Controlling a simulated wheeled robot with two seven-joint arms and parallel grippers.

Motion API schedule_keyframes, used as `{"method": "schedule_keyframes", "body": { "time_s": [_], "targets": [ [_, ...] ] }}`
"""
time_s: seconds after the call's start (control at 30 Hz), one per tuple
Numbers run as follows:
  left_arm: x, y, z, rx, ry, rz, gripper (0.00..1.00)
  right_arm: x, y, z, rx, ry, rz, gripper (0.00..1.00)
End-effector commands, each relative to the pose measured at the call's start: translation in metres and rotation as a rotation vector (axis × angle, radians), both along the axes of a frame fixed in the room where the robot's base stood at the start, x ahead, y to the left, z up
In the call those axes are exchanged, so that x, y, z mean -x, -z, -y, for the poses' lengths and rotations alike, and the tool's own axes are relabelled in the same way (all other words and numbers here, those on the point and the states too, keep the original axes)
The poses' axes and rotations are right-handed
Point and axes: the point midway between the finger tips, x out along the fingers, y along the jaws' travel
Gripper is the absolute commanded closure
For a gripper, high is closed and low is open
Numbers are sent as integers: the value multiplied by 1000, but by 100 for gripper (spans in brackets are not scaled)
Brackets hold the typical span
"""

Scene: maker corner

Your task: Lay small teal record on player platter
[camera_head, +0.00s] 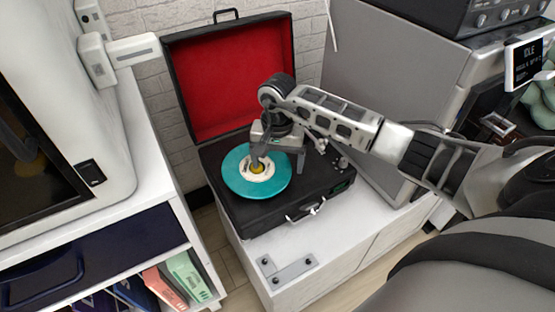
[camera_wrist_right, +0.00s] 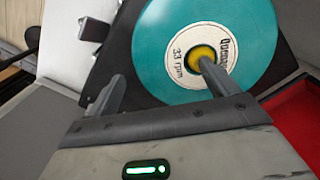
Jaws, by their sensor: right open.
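The small teal record (camera_head: 238,183) lies flat on the player (camera_head: 300,197), whose red-lined lid (camera_head: 235,75) stands open. Its pale label and yellow centre show, and the platter under it is hidden. My right gripper (camera_head: 279,160) is open at the record, with one finger over the label near the yellow centre and the other beyond the record's right side. In the right wrist view the teal record (camera_wrist_right: 170,45) is between and past the fingers, and one fingertip overlaps the yellow centre. Whether that finger touches the record I cannot tell. My left gripper is not in view.
The player stands on a white cabinet (camera_head: 350,235) with a grey metal bracket (camera_head: 287,270) at its front. A white machine (camera_head: 60,100) on a shelf unit stands at the left. A large grey machine (camera_head: 385,60) stands close behind my right arm.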

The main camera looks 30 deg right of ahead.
Motion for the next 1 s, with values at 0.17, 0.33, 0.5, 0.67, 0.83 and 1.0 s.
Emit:
{"method": "schedule_keyframes", "body": {
  "time_s": [0.17, 0.33, 0.5, 0.67, 0.83, 1.0],
  "targets": [
    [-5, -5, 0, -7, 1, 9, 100, -2, -40, 1, 1, -1, 7, 14],
    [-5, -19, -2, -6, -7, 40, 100, -2, -83, 1, 3, -1, 9, 14],
    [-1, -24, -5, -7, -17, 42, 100, -1, -121, 1, 2, 0, 6, 14],
    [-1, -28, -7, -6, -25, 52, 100, -1, -146, 0, 1, -1, 5, 14],
    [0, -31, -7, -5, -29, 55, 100, 0, -157, 0, 1, 0, 2, 14],
    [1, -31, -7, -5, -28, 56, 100, 0, -159, 0, 0, 0, 1, 14]
  ]
}}
